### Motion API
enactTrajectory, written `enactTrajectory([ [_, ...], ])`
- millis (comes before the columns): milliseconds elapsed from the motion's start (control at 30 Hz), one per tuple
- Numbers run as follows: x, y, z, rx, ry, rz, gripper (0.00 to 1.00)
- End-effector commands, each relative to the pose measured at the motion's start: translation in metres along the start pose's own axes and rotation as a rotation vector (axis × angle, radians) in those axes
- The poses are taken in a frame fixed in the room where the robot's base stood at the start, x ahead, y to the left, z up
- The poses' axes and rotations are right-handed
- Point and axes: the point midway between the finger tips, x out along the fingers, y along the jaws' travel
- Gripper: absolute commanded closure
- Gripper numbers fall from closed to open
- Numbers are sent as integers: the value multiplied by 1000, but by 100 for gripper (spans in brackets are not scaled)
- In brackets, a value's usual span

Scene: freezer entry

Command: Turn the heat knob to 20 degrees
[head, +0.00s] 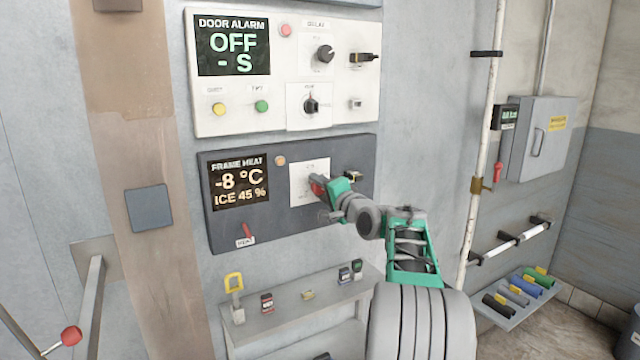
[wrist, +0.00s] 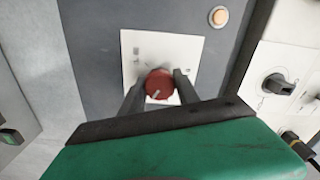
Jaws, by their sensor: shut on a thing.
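The heat knob (wrist: 159,84) is a red round knob with a pale pointer line, on a white plate (wrist: 133,46) of the dark frame heat panel (head: 225,226). In the wrist view its pointer line points down and to the left. In the head view the knob (head: 318,188) is mostly hidden by my gripper. My gripper (wrist: 159,92) has one finger on each side of the knob and is shut on it. The display (head: 240,185) reads FRAME HEAT, -8 °C, ICE 45 %.
The door alarm panel (head: 283,90), with its own knobs and buttons, is just above. A shelf (head: 290,313) with padlock and small items lies below. A white pipe (head: 482,130) stands to the right.

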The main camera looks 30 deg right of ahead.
Motion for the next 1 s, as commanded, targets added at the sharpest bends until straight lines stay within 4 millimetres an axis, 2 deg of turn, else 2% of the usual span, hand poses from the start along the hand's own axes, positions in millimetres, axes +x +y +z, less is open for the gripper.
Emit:
enactTrajectory([
  [200,0,-2,-1,177,1,0,100],
  [500,0,-1,-1,341,1,-1,100],
  [1000,0,0,-1,399,1,-2,100],
])
